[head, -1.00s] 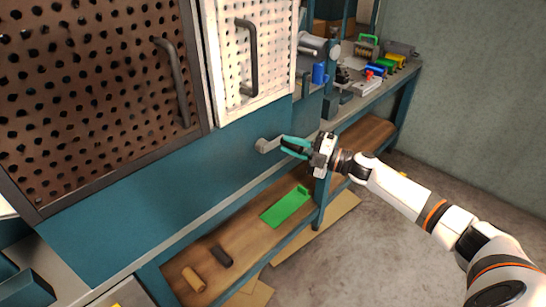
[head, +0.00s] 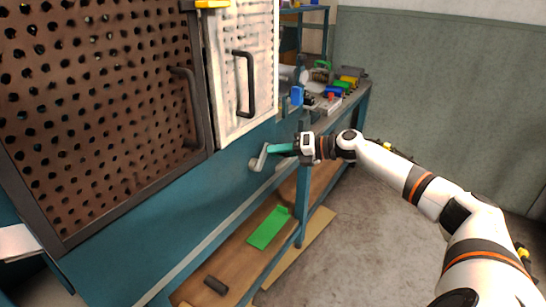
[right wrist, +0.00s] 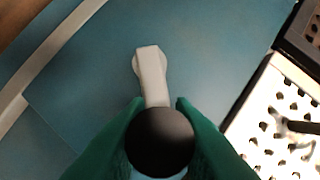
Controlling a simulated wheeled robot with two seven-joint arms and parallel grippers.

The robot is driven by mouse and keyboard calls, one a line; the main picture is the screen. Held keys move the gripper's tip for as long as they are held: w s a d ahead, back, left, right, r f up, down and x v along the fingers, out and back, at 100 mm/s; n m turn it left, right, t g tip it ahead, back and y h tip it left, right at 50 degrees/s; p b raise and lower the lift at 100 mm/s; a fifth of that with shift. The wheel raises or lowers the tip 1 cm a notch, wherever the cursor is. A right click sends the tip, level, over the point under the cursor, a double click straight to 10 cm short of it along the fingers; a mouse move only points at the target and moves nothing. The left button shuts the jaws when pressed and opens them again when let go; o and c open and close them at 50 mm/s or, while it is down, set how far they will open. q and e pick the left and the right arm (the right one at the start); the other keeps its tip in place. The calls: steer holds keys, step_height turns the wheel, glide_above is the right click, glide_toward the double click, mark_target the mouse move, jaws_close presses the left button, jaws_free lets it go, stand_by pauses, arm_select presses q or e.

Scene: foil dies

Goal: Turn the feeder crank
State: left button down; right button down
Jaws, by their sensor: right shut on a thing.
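The feeder crank (head: 259,161) is a light grey arm on the blue-green front panel, below the white perforated door. In the head view its arm slants up to the right from its hub. My right gripper (head: 272,149) is at the crank's outer end, its teal fingers partly hiding the handle. In the right wrist view the crank arm (right wrist: 152,75) runs toward the camera side, ending at a dark round knob (right wrist: 160,140). The teal fingers (right wrist: 160,135) stand on both sides of the knob, shut on it. My left gripper is not in view.
A brown perforated door (head: 95,110) and a white perforated door (head: 240,70) with dark handles stand above the panel. A wooden lower shelf (head: 235,262) holds a green tray (head: 268,228) and a dark cylinder (head: 215,285). Bare floor (head: 370,235) lies to the right.

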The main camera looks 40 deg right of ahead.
steer(key=shift+a, duration=0.2)
steer(key=shift+s+a+r+n+h, duration=0.15)
steer(key=shift+n+h, duration=0.25)
steer(key=shift+n, duration=0.2)
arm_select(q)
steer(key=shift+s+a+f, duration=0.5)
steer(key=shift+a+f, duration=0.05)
arm_select(e)
steer(key=shift+a, duration=0.1)
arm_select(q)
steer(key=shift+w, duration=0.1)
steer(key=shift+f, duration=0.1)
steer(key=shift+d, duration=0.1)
arm_select(e)
steer(key=shift+a, duration=0.1)
steer(key=c, duration=1.3)
jaws_free()
steer(key=shift+o, duration=0.2)
steer(key=shift+r, duration=0.1)
